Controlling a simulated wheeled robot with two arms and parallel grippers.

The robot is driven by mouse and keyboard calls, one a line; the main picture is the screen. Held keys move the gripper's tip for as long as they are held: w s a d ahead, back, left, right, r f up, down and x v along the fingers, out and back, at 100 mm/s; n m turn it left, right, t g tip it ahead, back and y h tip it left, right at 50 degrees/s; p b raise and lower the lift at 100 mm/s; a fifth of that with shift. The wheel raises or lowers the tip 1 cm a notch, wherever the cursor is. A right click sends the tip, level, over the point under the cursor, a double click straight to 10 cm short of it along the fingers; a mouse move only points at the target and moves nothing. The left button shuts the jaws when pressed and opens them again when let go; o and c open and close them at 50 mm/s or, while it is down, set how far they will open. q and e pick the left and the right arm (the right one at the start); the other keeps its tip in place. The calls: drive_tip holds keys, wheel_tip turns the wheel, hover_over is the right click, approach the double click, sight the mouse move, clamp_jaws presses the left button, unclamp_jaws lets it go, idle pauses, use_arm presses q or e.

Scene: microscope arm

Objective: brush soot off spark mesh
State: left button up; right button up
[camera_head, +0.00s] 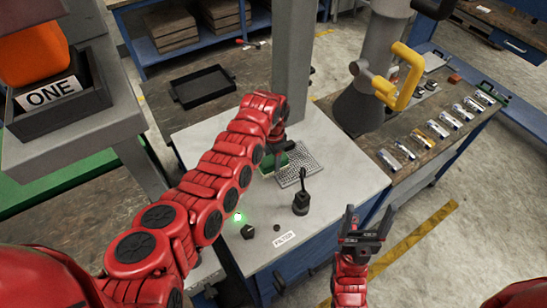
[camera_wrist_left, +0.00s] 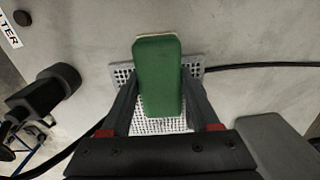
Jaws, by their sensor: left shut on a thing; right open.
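The spark mesh (camera_head: 301,170) is a pale perforated plate lying on the grey worktop. In the left wrist view the mesh (camera_wrist_left: 150,126) shows around and behind a green block-shaped brush (camera_wrist_left: 158,75). My left gripper (camera_wrist_left: 157,85) is shut on this brush, one finger on each side, with the brush over the mesh. Whether the brush touches the mesh I cannot tell. In the head view the left gripper (camera_head: 284,148) is at the mesh's far left edge, and the brush (camera_head: 268,164) is partly hidden by the arm. My right gripper (camera_head: 364,232) is open and empty, off the worktop's front right.
A black upright device (camera_head: 301,198) stands in front of the mesh, with a FILTER label (camera_head: 285,238) nearer. A large dark hood with a yellow handle (camera_head: 408,78) hangs at the right. A black tray (camera_head: 203,87) lies behind. Several small tools lie on the right bench (camera_head: 455,140).

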sight(286, 154)
use_arm(q)
drive_tip(key=shift+w+d+f+b, duration=0.2)
drive_tip(key=shift+w+d+b, duration=0.3)
drive_tip(key=shift+b, duration=1.2)
drive_tip(key=shift+w+d+r+b, duration=0.15)
drive_tip(key=shift+d+b, duration=0.35)
drive_tip(key=shift+b, duration=0.65)
drive_tip(key=shift+w+d+b, duration=0.1)
drive_tip(key=shift+w+b, duration=0.05)
drive_tip(key=shift+b, duration=0.5)
drive_tip(key=b, duration=0.4)
drive_tip(key=shift+w+d+f+b, duration=0.25)
drive_tip(key=shift+w+d+b, duration=0.05)
drive_tip(key=shift+d, duration=0.1)
drive_tip(key=b, duration=0.1)
drive_tip(key=d+b, duration=0.1)
drive_tip(key=shift+w+b, duration=0.2)
drive_tip(key=shift+b, duration=0.1)
drive_tip(key=shift+d+r+b, duration=0.1)
drive_tip(key=shift+r+b, duration=0.05)
drive_tip(key=shift+b, duration=0.2)
